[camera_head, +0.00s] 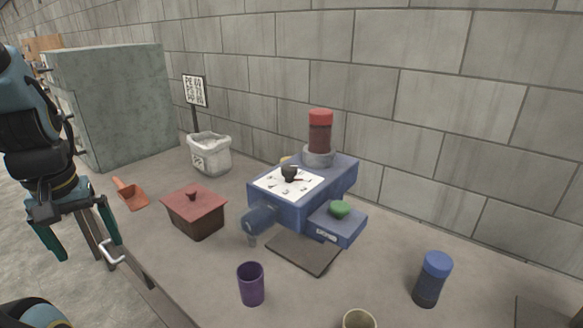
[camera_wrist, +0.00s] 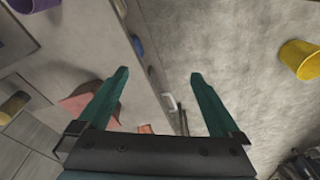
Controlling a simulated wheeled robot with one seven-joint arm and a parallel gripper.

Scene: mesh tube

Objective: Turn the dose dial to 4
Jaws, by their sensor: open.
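The dose dial (camera_head: 290,173) is a dark knob with a pointer on a white marked face (camera_head: 273,185), on top of a blue machine (camera_head: 345,178). The pointer seems to lie toward the right; the numbers are too small to read. The machine has a red-capped container (camera_head: 320,132) at its back and a green button (camera_head: 340,209) on a low blue block. My gripper (camera_head: 82,250) is open and empty at the left, off the table's front edge and far from the dial. In the wrist view its two green fingers (camera_wrist: 158,84) stand wide apart with nothing between them.
On the table are a purple cup (camera_head: 251,284), a blue-lidded jar (camera_head: 432,279), a pale cup (camera_head: 359,319), a red-lidded box (camera_head: 196,211), an orange scoop (camera_head: 130,194) and a white bin (camera_head: 209,153). A yellow bucket (camera_wrist: 300,60) shows on the floor.

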